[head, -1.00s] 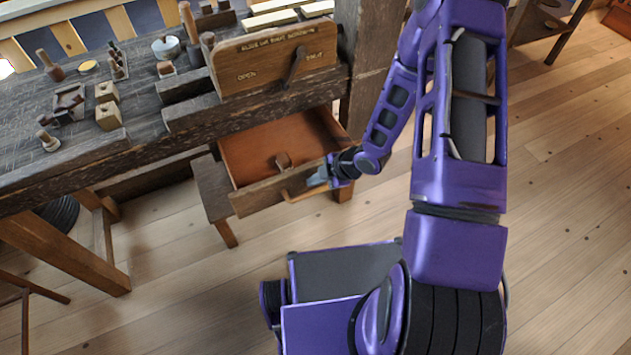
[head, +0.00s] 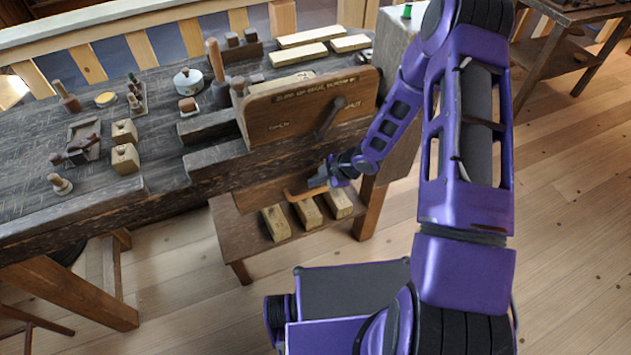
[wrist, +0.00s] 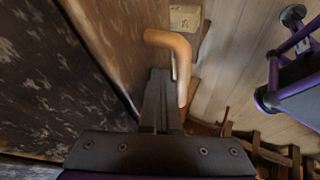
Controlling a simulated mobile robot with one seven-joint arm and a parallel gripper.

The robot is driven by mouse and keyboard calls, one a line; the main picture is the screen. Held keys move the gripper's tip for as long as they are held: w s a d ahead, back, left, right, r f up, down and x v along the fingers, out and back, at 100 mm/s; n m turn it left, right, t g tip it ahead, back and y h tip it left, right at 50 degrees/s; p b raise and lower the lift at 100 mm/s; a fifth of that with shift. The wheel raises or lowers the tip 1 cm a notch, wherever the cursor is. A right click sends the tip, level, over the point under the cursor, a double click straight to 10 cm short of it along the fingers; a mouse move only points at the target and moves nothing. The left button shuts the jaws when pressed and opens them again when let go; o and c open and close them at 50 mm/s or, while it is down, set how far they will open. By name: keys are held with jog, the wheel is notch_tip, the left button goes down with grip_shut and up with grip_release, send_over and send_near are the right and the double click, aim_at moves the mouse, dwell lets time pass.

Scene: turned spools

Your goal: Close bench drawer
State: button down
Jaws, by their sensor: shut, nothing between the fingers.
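The bench drawer (head: 262,196) sits under the dark workbench top, and only its wooden front shows in the head view; its inside is hidden. Its pale wooden bar handle (head: 303,193) sticks out from the front. My gripper (head: 322,180) is at the right end of the handle, close to the drawer front. In the wrist view my gripper (wrist: 160,88) has its fingers together, beside the curved handle (wrist: 174,52) and near the drawer front (wrist: 112,35). I cannot tell whether the fingers touch the front.
A low shelf (head: 237,236) under the bench holds several wooden blocks (head: 308,212). A wooden board with a lever (head: 300,112) stands on the bench edge above. Turned pieces and small tools lie on the bench top (head: 45,190). Floor in front is open.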

jog(key=shift+w+a+r, duration=0.1)
jog(key=shift+w+a, duration=0.05)
jog(key=shift+w, duration=0.35)
